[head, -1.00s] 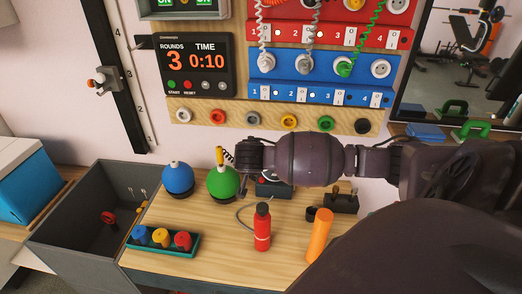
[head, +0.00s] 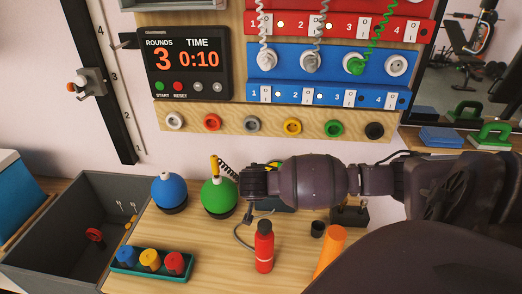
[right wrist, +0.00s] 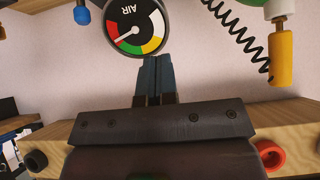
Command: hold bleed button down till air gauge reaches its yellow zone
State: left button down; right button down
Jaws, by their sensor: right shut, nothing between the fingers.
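The round air gauge (right wrist: 138,24) shows upside down in the right wrist view, with a black face and red, yellow and green bands. Its white needle points to the lower left in the picture, outside the yellow band. My right gripper (right wrist: 156,62) is shut and empty, its fingertips just below the gauge in that view; I cannot tell whether they touch anything. In the head view my right gripper (head: 252,182) is just right of the green ball (head: 219,196) and hides the gauge. I cannot make out the bleed button. My left gripper is out of view.
A yellow handle (right wrist: 282,56) and black coiled cord are near the gauge. On the bench stand a blue ball (head: 168,191), a red bottle (head: 264,247), an orange cylinder (head: 329,250) and a teal tray (head: 150,273). A grey bin (head: 60,270) is at left.

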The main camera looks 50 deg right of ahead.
jog(key=b+x, duration=0.1)
jog(key=x, duration=0.3)
jog(key=f+b+x, duration=0.1)
jog(key=x, duration=0.2)
jog(key=s+a+b+x, duration=0.1)
jog(key=b+x, duration=0.1)
jog(key=x, duration=0.2)
jog(key=shift+w+d+f, duration=0.2)
jog(key=shift+f, duration=0.2)
jog(key=shift+w+f, duration=0.1)
jog(key=shift+f, duration=0.7)
